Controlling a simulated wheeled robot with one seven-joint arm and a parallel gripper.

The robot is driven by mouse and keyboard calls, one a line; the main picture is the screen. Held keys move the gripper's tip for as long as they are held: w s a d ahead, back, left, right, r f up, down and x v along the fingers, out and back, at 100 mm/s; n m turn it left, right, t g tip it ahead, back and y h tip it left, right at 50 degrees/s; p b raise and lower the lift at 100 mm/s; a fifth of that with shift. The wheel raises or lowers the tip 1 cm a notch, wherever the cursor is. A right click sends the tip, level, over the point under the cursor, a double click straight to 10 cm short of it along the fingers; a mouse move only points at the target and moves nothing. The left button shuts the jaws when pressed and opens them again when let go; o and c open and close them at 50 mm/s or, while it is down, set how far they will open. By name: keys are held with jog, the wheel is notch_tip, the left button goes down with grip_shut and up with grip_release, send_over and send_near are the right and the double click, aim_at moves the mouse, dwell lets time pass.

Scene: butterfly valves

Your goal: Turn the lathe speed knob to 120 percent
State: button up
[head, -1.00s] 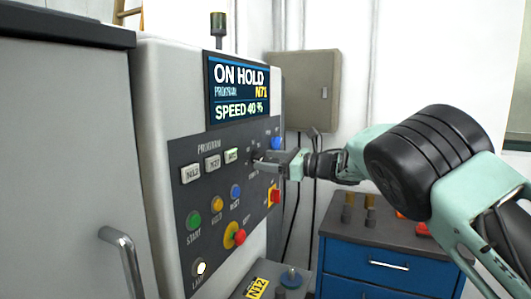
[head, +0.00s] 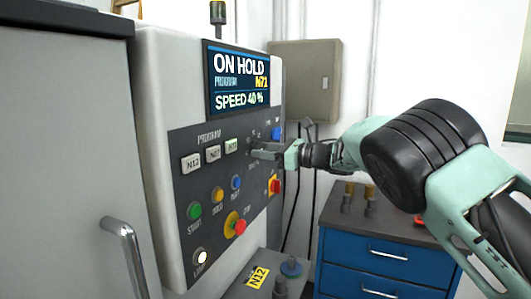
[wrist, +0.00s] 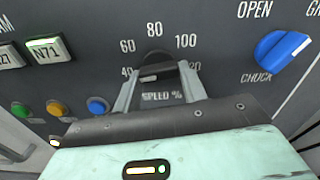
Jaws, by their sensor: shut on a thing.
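The speed knob (wrist: 156,70) is a dark knob on the lathe's grey panel, marked "SPEED %". A pale line on the knob lies toward the 40 side. My gripper (wrist: 158,84) is shut on the knob, one finger on each side. In the head view my gripper (head: 256,153) reaches the panel from the right and mostly hides the knob. The screen (head: 238,80) reads "ON HOLD", program N71, "SPEED 40 %".
The blue chuck knob (wrist: 281,52) is right of my gripper. The lit N71 button (wrist: 48,50) and several coloured buttons are left. A red-and-yellow switch (head: 274,187) sits below right. A blue drawer cabinet (head: 375,258) stands under my arm.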

jog(key=m+b, duration=0.1)
jog(key=m, duration=0.5)
jog(key=m+b, duration=0.1)
jog(key=m, duration=0.5)
jog(key=m+b, duration=0.2)
jog(key=m, duration=0.4)
jog(key=shift+s+r+m, duration=0.2)
jog(key=shift+r+m, duration=0.15)
jog(key=shift+m, duration=0.05)
jog(key=m+p, duration=0.3)
jog(key=m, duration=0.2)
jog(key=shift+r+m+p, duration=0.1)
jog(key=shift+m+p, duration=0.2)
jog(key=shift+p, duration=0.05)
jog(key=m+p, duration=0.4)
jog(key=m, duration=0.1)
jog(key=shift+w+r, duration=0.1)
jog(key=m+p, duration=0.4)
jog(key=m, duration=0.2)
jog(key=shift+w+d+m+p, duration=0.1)
jog(key=shift+m+p, duration=0.2)
jog(key=shift+p, duration=0.1)
jog(key=shift+f+m+p, duration=0.2)
jog(key=shift+m+p, duration=0.85)
jog(key=shift+m, duration=0.75)
jog(key=shift+f, duration=0.1)
